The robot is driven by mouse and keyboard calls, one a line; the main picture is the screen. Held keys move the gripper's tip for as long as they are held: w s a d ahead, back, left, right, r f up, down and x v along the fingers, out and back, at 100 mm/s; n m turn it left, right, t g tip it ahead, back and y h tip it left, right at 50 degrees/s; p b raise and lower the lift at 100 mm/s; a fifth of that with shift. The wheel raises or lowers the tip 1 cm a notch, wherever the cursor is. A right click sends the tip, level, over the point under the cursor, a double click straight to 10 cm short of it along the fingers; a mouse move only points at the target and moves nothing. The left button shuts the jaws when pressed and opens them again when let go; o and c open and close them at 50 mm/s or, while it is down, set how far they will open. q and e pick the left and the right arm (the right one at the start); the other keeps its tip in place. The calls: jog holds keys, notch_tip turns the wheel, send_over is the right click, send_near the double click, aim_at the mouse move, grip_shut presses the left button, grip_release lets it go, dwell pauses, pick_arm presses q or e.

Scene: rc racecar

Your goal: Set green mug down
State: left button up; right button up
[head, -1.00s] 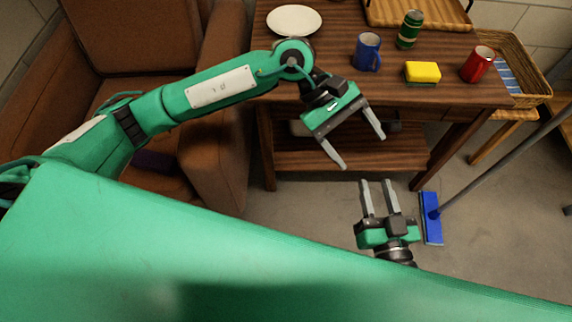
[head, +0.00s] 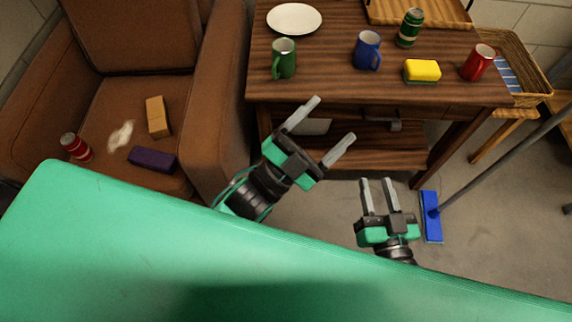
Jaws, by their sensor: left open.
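The green mug (head: 284,59) stands upright on the left part of the wooden table (head: 320,84), just below the white plate. My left gripper (head: 328,119) is open and empty, in front of the table's front edge and apart from the mug. My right gripper (head: 377,185) is lower and further right, over the floor. Its two fingers are a little apart with nothing seen between them.
On the table are a white plate (head: 294,18), blue mug (head: 367,50), green can (head: 409,28), yellow sponge (head: 422,71), red mug (head: 477,63) and wooden tray (head: 418,10). A brown armchair (head: 221,95) holding several items stands left. A blue-headed mop (head: 431,216) is right.

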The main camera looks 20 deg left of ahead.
pick_arm(q)
jog(key=s+a+f+n+g+y, duration=0.1)
jog(key=a+f+n+y, duration=0.2)
jog(key=f+n+y, duration=0.1)
jog(key=s+a+f+n+g+y, duration=0.1)
jog(key=s+a+f+n+y, duration=0.1)
jog(key=f+n, duration=0.5)
jog(key=shift+s+a+f+n+y, duration=0.3)
jog(key=shift+a+n+y, duration=0.15)
jog(key=shift+n+y, duration=0.65)
